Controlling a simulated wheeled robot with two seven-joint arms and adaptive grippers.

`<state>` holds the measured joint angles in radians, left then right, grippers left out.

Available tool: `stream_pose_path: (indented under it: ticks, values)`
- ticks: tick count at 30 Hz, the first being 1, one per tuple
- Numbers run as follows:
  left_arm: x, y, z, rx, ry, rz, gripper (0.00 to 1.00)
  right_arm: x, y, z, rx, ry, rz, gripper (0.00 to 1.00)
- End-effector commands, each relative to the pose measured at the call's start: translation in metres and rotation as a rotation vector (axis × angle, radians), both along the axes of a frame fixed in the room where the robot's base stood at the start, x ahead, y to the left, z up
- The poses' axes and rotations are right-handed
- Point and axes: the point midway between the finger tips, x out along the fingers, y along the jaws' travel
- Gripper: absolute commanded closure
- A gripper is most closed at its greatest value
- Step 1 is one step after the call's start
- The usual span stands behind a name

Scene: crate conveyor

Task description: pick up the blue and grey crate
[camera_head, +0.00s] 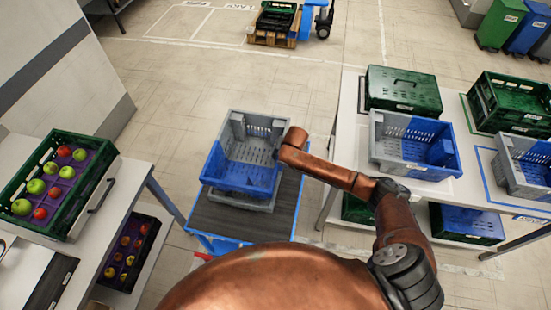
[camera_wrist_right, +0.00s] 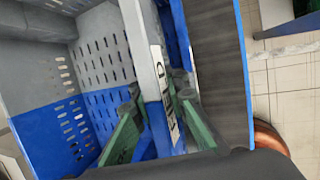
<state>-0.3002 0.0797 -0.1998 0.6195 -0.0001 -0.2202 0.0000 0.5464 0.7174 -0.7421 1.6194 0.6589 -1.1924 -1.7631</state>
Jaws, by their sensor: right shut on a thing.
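A blue and grey crate (camera_head: 240,178) is above the dark top of a blue-edged stand in the middle of the head view. It looks empty, and another grey crate edge (camera_head: 240,203) shows under it. My right arm reaches to its right side in the head view, where the wrist hides the fingers. In the right wrist view, the green fingers of my right gripper (camera_wrist_right: 158,98) are on either side of the crate's labelled wall (camera_wrist_right: 157,75), shut on it. The crate's slotted inside fills the left of that view. My left gripper is not in view.
The stand's dark top (camera_head: 250,222) is bare in front. A left table holds a green crate (camera_head: 98,190) of apples. A right table holds another blue and grey crate (camera_head: 400,167), a closed green crate (camera_head: 402,90) and more crates.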

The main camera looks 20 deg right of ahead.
Motion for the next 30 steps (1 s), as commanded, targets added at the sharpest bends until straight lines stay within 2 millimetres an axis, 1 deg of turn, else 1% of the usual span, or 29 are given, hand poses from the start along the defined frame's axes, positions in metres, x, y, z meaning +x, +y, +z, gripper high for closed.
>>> stream_pose_path:
  ticks: [1,2,5,9,11,12,15,18,21,25,30]
  values:
    - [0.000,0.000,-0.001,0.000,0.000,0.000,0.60,0.003,0.000,0.012,0.001,-0.009,0.001,1.00]
    - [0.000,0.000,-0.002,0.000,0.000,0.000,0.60,0.003,0.000,0.017,0.001,-0.009,0.001,1.00]
    - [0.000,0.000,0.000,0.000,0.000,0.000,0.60,-0.013,-0.003,0.035,0.000,-0.007,0.002,1.00]
    - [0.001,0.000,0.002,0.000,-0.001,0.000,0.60,-0.039,-0.007,0.067,-0.001,-0.008,0.001,1.00]
    - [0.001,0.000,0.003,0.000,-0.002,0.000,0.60,-0.050,-0.008,0.080,-0.002,-0.008,0.002,1.00]
    - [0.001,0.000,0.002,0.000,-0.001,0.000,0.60,-0.061,-0.010,0.081,-0.002,-0.004,0.001,1.00]
    - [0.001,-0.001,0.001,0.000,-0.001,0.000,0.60,-0.084,-0.013,0.091,-0.001,-0.004,0.002,1.00]
    - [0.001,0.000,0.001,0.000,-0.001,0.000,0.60,-0.103,-0.015,0.099,-0.001,-0.005,0.001,1.00]
    - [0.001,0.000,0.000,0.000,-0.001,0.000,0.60,-0.118,-0.017,0.106,0.000,-0.005,0.001,1.00]
    - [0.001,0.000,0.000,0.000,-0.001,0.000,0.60,-0.130,-0.018,0.112,0.000,-0.005,0.000,1.00]
    - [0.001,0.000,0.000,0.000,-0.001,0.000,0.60,-0.137,-0.019,0.115,0.001,-0.005,-0.002,1.00]
